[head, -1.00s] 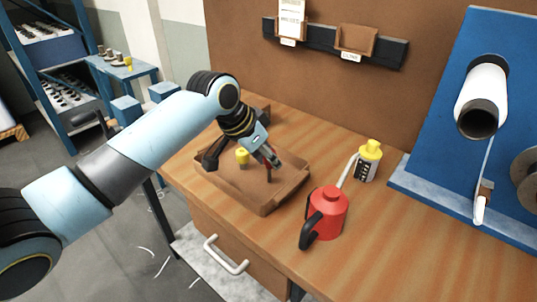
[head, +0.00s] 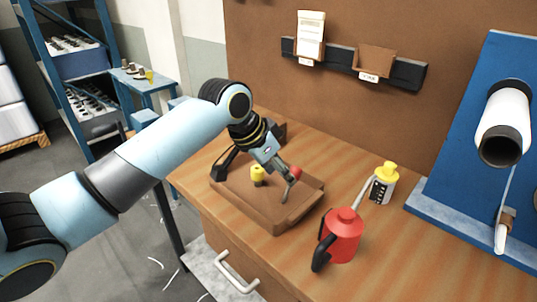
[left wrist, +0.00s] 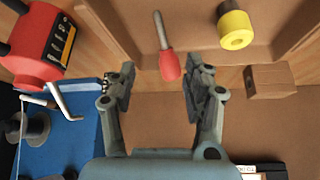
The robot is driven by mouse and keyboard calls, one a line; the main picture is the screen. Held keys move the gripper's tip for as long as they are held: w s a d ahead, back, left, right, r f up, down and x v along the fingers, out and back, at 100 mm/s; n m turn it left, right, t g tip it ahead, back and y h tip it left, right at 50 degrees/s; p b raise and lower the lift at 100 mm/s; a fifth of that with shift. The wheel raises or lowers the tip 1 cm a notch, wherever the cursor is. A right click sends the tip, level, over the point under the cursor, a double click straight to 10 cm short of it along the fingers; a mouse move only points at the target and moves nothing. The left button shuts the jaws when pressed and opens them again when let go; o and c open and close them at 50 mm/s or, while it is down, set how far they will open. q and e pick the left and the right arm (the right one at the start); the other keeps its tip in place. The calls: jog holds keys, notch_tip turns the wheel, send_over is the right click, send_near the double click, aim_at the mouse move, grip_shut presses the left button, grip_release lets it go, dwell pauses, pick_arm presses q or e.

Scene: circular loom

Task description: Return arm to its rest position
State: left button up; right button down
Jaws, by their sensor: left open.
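My left arm comes in from the left in the head view. Its gripper (head: 287,176) is over the brown tray (head: 247,210) on the workbench. In the left wrist view the gripper (left wrist: 163,80) is open, with a clear gap between its fingers. A red-handled tool with a thin metal shaft (left wrist: 169,66) shows in line with this gap, with space at both sides. My right gripper is not in view.
A yellow cylinder (head: 257,175) is in the tray. A red oil can (head: 342,238) and a yellow-capped bottle (head: 384,184) stand right of the tray. A blue stand with a white roll (head: 503,125) is at the far right. A drawer handle (head: 237,273) juts out in front.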

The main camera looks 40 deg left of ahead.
pick_arm(q)
jog(key=v, duration=1)
jog(key=s+d+f+n+g+y, duration=0.1)
jog(key=s+d+f, duration=0.2)
jog(key=s, duration=0.7)
jog(key=s+d+f+n+g+y, duration=0.1)
jog(key=s+d+f+n+y, duration=0.2)
jog(key=s, duration=0.7)
jog(key=s+a+f+m+g+h+b, duration=0.2)
jog(key=f+b, duration=0.7)
jog(key=f, duration=2.8)
jog(key=s+a+f+n+b, duration=0.1)
jog(key=s+f+b, duration=0.5)
jog(key=s+f, duration=1.3)
notch_tip(320, 180, down, 3)
jog(key=shift+a+r+g+y, duration=0.2)
jog(key=shift+a+g+y, duration=0.2)
jog(key=shift+a, duration=0.15)
